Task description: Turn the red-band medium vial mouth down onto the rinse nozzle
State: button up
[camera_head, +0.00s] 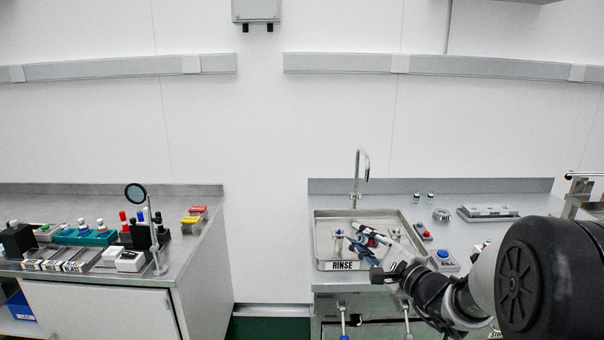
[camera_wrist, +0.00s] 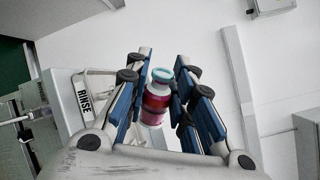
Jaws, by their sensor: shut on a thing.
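My gripper (camera_wrist: 164,62) is shut on the red-band vial (camera_wrist: 157,98), which sits between the blue-padded fingers in the wrist view. I cannot tell for sure which end is the mouth. In the head view, my gripper (camera_head: 358,238) is over the rinse basin (camera_head: 322,219), tilted, and the vial is mostly hidden by the fingers. A small blue-topped upright post (camera_head: 339,234) stands just left of the fingers; I cannot tell whether it is the rinse nozzle.
A tall faucet (camera_head: 358,175) rises behind the basin. Red (camera_head: 422,231) and blue (camera_head: 443,257) button boxes stand right of it. A flat tray (camera_head: 488,212) lies farther right. The left counter holds racks, bottles and a magnifier (camera_head: 137,195). A floor gap separates the counters.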

jog(key=n, duration=0.5)
jog(key=shift+n, duration=0.4)
jog(key=n, duration=0.6)
